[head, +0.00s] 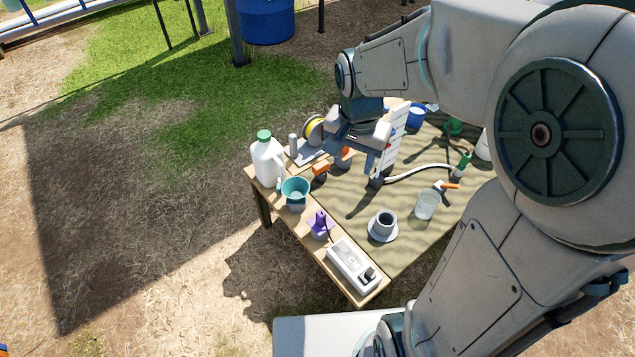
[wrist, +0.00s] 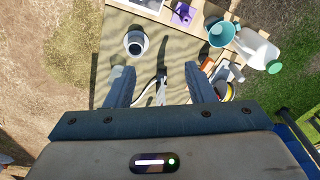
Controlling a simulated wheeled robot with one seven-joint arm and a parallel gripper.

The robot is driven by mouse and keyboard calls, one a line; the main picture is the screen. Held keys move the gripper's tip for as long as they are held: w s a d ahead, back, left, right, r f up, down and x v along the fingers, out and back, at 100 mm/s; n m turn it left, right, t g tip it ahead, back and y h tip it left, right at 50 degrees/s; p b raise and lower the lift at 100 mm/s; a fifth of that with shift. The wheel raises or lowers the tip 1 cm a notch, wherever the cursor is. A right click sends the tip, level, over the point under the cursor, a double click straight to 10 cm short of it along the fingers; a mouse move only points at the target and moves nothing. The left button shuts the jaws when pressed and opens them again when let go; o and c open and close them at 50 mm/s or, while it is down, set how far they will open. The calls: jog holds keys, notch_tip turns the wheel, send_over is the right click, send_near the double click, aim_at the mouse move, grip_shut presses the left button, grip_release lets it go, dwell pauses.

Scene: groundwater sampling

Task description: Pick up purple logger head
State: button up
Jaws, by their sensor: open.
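The purple logger head (head: 320,222) stands on the wooden front edge of the table, between a teal cup and a white meter box. My gripper (head: 362,160) is above the back part of the table, apart from the logger head. In the wrist view my gripper (wrist: 158,72) has its two fingers spread with nothing held between them. A dark probe with a pale hose (wrist: 160,88) lies below, between the fingers in that view.
A teal cup (head: 295,191) and a white jug (head: 267,160) stand left of the logger head. A white meter box (head: 352,264) lies to its right. A grey cup on a saucer (head: 383,225) and a clear beaker (head: 427,204) stand on the mat. Orange items (head: 320,170) lie near my gripper.

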aim_at(321, 213)
jog(key=w+a+f+m+b, duration=0.1)
jog(key=f+b, duration=0.3)
jog(key=f, duration=0.5)
jog(key=w+a+f+m+g+b, duration=0.1)
jog(key=w+a+f+m+b, duration=0.1)
jog(key=f, duration=0.8)
jog(key=w+a+f+m+b, duration=0.2)
jog(key=w+f+b, duration=0.3)
jog(key=f, duration=0.5)
jog(key=shift+w+a+f+b, duration=0.15)
jog(key=shift+a+b, duration=0.2)
jog(key=shift+b, duration=0.25)
jog(key=shift+w+a+f+b, duration=0.1)
jog(key=shift+a+b, duration=0.2)
jog(key=shift+b, duration=0.3)
jog(key=f+b, duration=0.1)
jog(key=f, duration=0.2)
jog(key=d+f+b, duration=0.1)
jog(key=f, duration=0.1)
jog(key=shift+w+f+b, duration=0.1)
jog(key=shift+f+b, duration=0.05)
jog(key=shift+b, duration=0.15)
grip_shut()
